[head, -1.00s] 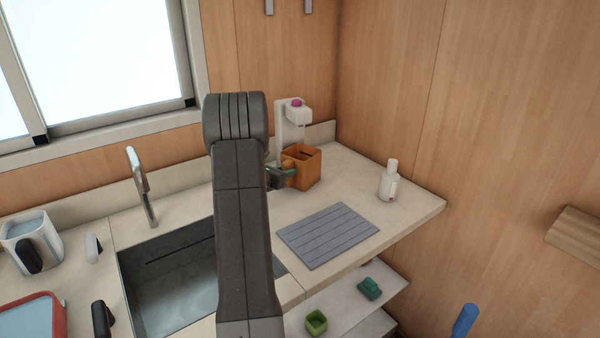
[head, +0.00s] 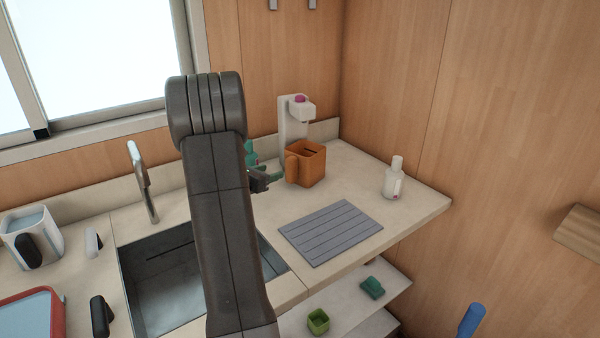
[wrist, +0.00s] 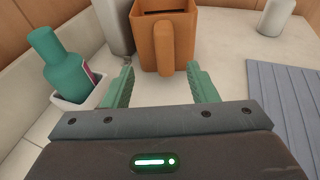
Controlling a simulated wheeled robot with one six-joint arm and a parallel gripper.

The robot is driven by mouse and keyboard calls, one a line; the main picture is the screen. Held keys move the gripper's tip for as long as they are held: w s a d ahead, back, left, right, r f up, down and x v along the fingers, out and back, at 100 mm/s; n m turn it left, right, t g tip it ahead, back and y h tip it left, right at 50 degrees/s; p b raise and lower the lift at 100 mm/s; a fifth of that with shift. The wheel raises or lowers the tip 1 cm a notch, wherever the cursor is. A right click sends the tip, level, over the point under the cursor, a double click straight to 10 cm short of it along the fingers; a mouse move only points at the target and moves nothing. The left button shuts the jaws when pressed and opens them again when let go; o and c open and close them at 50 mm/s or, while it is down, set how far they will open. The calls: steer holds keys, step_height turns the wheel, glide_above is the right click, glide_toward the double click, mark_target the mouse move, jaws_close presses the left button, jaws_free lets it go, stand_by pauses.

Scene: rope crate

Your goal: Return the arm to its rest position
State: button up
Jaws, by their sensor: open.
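My gripper (wrist: 162,88) is open and empty in the wrist view, its two green fingers apart. The orange crate (head: 311,165) stands upright on the counter by the back wall, and its handle (wrist: 165,55) faces the gap between the fingertips without being held. In the head view my gripper (head: 268,179) shows only partly, just left of the crate. My arm hides the rest of it there.
A green bottle (wrist: 60,62) stands in a white holder left of my gripper. A white dispenser (head: 293,122) is behind the crate. A grey ribbed mat (head: 331,232) and a white bottle (head: 393,178) are to the right. The sink (head: 165,290) lies below left.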

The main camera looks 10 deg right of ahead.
mark_target(287, 168)
steer(key=v, duration=0.4)
steer(key=shift+s+a+r, duration=0.1)
steer(key=shift+a, duration=0.1)
steer(key=shift+d, duration=0.1)
steer(key=p+x, duration=0.1)
steer(key=x, duration=1.3)
steer(key=shift+p, duration=0.4)
steer(key=shift+s, duration=0.1)
steer(key=shift+v, duration=0.8)
steer(key=shift+d+f, duration=0.25)
steer(key=shift+a, duration=0.1)
